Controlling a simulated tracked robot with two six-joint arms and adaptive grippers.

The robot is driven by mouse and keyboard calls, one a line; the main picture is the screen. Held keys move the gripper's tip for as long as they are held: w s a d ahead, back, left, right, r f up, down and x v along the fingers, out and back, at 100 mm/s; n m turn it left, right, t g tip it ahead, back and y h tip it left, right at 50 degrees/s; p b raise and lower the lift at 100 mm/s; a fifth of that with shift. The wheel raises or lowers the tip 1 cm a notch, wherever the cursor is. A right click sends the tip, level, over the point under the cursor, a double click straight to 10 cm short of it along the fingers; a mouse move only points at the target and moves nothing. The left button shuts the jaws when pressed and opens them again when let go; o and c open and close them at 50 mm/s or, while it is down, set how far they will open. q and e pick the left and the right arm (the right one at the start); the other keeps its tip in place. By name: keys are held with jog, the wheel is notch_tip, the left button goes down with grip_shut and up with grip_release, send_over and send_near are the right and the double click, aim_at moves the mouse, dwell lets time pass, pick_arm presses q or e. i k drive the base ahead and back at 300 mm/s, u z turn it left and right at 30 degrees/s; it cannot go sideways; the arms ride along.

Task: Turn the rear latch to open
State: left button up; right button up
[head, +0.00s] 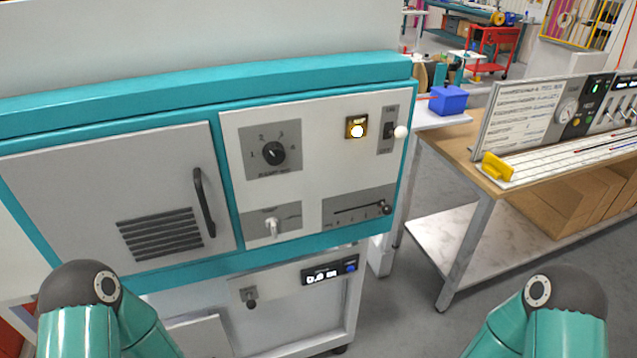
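A small light-coloured turn handle (272,229) sits on a grey plate low on the white control panel (318,112), pointing roughly downward. A dark turn knob (250,298) is on the lower front below the teal frame. The labels are too small to read, so I cannot tell which is the rear latch. A grey door (90,180) with a dark vertical handle (204,202) is shut at the left. Only teal and dark arm parts of mine show at the bottom left and bottom right. Both grippers are out of view.
The panel also bears a numbered dial (274,153), a lit yellow button (357,128), a white-tipped lever (400,132) and a slider (385,209). A wooden bench (460,160) with a yellow-ended ruler fixture (497,167) stands right. Grey floor (410,300) between is clear.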

aim_at(272, 224)
jog(key=u, duration=0.05)
jog(key=k, duration=0.5)
jog(key=u, duration=0.7)
jog(key=i, duration=0.1)
jog(key=z, duration=2.5)
jog(key=i, duration=0.6)
jog(key=u, duration=1.35)
